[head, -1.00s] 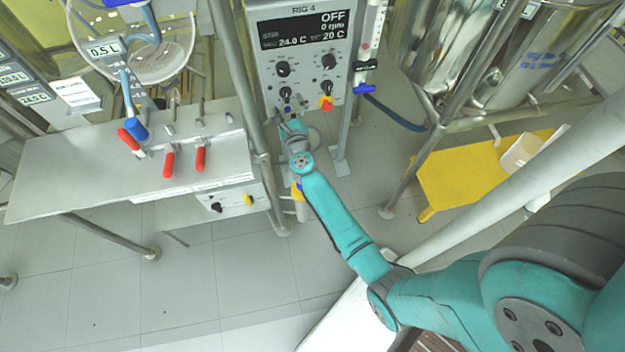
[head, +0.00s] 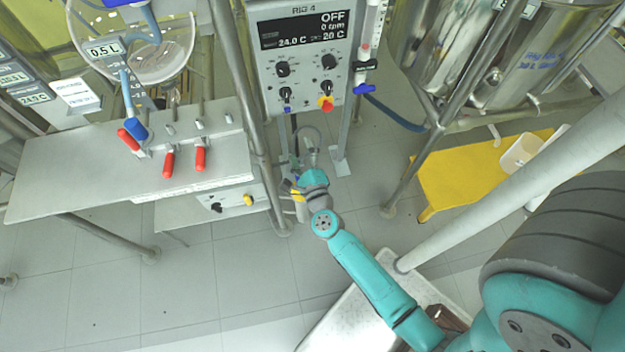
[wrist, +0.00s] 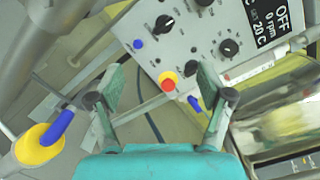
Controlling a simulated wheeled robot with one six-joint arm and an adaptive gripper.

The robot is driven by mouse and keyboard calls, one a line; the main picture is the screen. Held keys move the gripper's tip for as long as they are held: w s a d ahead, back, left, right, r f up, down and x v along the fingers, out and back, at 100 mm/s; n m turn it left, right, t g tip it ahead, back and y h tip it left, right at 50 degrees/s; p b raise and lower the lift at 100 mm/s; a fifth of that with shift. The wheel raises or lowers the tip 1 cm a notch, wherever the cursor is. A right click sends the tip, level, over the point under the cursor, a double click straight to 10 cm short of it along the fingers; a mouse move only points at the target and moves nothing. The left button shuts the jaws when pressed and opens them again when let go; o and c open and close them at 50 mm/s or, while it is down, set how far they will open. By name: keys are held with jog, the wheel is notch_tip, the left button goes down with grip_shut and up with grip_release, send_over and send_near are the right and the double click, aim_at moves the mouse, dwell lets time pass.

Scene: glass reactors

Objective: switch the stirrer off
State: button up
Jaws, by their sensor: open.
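The rig's control panel (head: 305,60) hangs at top centre in the head view. Its display (head: 303,29) reads OFF, 0 rpm, 24.0 C and 20 C. Several black knobs, such as the lower left one (head: 285,93), sit below it; their labels are too small to read. A red button on yellow (head: 326,102) is at the lower right edge. My gripper (head: 308,150) is below and apart from the panel, open and empty. In the wrist view the panel (wrist: 214,30) is tilted ahead of my open fingers (wrist: 162,80), with the red button (wrist: 168,84) seen between them.
A vertical steel post (head: 240,90) runs beside the panel. Steel vessels (head: 500,55) and a yellow platform (head: 470,175) are at the right. A blue-handled valve (wrist: 60,126) is near my left finger. Floor below is free.

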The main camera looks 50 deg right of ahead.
jog(key=s+a+r+n+y, duration=0.1)
jog(key=s+a+n+y, duration=0.1)
jog(key=s+a+n, duration=0.3)
jog(key=s+n, duration=0.2)
jog(key=s, duration=0.2)
jog(key=shift+t, duration=0.4)
jog(key=s+a+r+n+y, duration=0.1)
jog(key=s+a+r+n, duration=0.1)
jog(key=s+n, duration=0.3)
jog(key=s+a+r+n+y, duration=0.2)
jog(key=s+a+n, duration=0.1)
jog(key=s+n, duration=0.2)
jog(key=shift+s+a+n+y, duration=0.3)
jog(key=shift+s+a, duration=0.1)
jog(key=shift+s, duration=0.55)
jog(key=shift+o, duration=0.3)
jog(key=s+a+r+n+g+y, duration=0.1)
jog(key=s+a+r+n+y, duration=0.2)
jog(key=s+r+n, duration=0.4)
jog(key=s+a+n, duration=0.1)
jog(key=s+n, duration=0.3)
jog(key=n, duration=0.1)
jog(key=shift+a+r+g, duration=0.15)
jog(key=shift+r+g, duration=0.25)
jog(key=o, duration=0.3)
jog(key=shift+s+r+n, duration=0.15)
jog(key=shift+s+n, duration=0.05)
jog(key=shift+n, duration=0.2)
